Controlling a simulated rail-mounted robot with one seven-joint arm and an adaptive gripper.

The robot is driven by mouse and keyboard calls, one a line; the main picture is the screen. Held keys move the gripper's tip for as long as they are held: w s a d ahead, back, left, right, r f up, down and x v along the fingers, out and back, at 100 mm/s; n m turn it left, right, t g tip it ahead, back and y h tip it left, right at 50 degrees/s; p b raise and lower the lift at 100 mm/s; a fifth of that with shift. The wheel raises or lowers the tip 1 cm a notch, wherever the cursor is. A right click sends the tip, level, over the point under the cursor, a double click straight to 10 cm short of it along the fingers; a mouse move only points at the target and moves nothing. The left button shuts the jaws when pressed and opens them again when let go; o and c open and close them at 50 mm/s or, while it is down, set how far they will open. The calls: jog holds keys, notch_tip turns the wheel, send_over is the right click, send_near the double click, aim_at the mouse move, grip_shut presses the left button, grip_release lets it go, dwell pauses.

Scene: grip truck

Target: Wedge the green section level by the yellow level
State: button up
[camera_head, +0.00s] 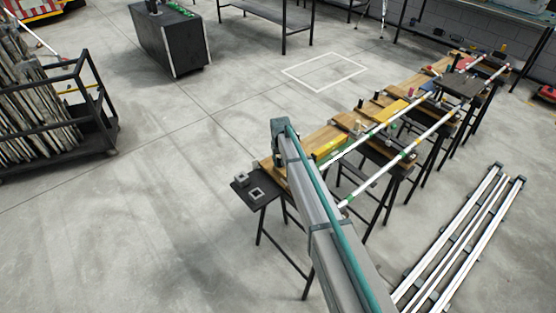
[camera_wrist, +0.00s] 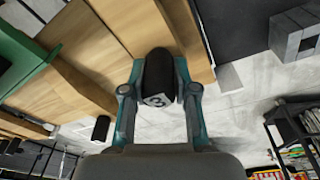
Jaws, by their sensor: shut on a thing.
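In the wrist view my gripper (camera_wrist: 158,92) is shut on a dark block (camera_wrist: 157,72) with a pale end face marked 3. The block is held over or against the wooden boards (camera_wrist: 100,45); I cannot tell whether it touches them. A green part (camera_wrist: 22,55) sits at the left edge of the wrist view, apart from the block. In the head view, a yellow bar (camera_head: 330,146) lies on the near end of the trestle row and another yellow bar (camera_head: 389,112) farther along; I cannot tell which is the level. My arm hides the gripper there.
White rails (camera_head: 395,161) with green bands run along the trestles. Grey square metal blocks sit on a dark plate (camera_head: 262,202) at the near end. Spare rails (camera_head: 468,236) lie on the floor at right. A rack (camera_head: 98,128) stands left. The floor between is clear.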

jog(key=shift+s+d+b, duration=0.5)
jog(key=shift+s+d, duration=2.45)
jog(key=shift+s, duration=0.1)
jog(key=o, duration=1.1)
jog(key=shift+c, duration=0.2)
jog(key=o, duration=0.5)
jog(key=shift+r, duration=0.1)
